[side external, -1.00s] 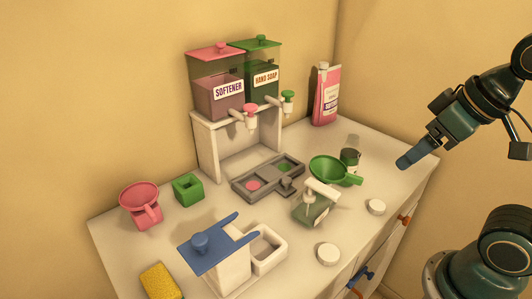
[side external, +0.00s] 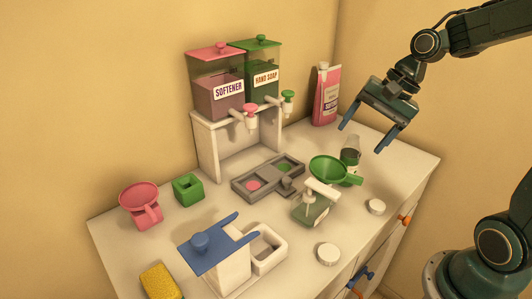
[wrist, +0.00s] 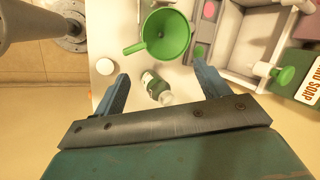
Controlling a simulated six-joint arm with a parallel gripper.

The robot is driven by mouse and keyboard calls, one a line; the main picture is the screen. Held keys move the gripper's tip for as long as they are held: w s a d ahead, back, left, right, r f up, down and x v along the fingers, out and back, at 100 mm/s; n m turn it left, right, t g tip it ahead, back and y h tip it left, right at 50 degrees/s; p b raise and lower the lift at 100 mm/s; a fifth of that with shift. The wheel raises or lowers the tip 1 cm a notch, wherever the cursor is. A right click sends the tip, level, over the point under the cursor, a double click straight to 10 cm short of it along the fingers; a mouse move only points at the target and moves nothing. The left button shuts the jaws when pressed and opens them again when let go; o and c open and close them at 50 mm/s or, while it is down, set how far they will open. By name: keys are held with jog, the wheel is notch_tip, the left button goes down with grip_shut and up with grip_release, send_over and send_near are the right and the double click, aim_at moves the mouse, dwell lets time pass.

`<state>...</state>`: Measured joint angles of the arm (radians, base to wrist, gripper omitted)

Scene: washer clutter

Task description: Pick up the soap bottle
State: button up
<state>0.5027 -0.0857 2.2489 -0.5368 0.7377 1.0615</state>
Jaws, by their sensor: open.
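A small bottle with dark green contents, a pale label and a clear upper part (side external: 350,156) stands on the counter behind the green funnel, probably the soap bottle. In the wrist view this bottle (wrist: 155,88) lies between my two fingers in the picture. My gripper (side external: 362,139) is open and empty, with its blue fingers above and around the bottle's top; contact cannot be told. A green pump bottle with a white top (side external: 313,208) stands nearer the front.
The green funnel (side external: 330,170) is close beside the small bottle. A pink bottle (side external: 327,95) stands at the back. A grey drip tray (side external: 240,187) and the dispenser stand (side external: 207,150) are left. White caps (side external: 376,207) lie in front.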

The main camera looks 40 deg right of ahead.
aim_at(342, 159)
jog(key=w+d+f+m, duration=0.1)
jog(key=d+m, duration=0.1)
jog(key=w+d+f+m+y, duration=0.1)
jog(key=d+f+m, duration=0.1)
jog(key=w+d+f+m+y, duration=0.1)
jog(key=d+m, duration=0.1)
jog(key=m, duration=0.1)
jog(key=shift+w+d+f, duration=0.15)
jog(key=shift+w+f, duration=0.1)
jog(key=shift+w, duration=0.15)
jog(key=f+y, duration=0.1)
jog(key=d+f+m+t+y, duration=0.1)
jog(key=f+m, duration=0.1)
jog(key=shift+d+f+y, duration=0.3)
jog(key=shift+d+y, duration=0.1)
jog(key=shift+s+d+f+m+t+y, duration=0.3)
jog(key=shift+d+f+m+t+y, duration=0.4)
jog(key=shift+m+t, duration=0.2)
jog(key=shift+s+d+f+m+t+y, duration=0.25)
jog(key=shift+d+f+m+t+y, duration=0.35)
jog(key=shift+m+t+y, duration=0.25)
jog(key=shift+a, duration=0.1)
jog(key=shift+w+a+f, duration=0.25)
jog(key=shift+w+a, duration=0.15)
jog(key=shift+x, duration=3.1)
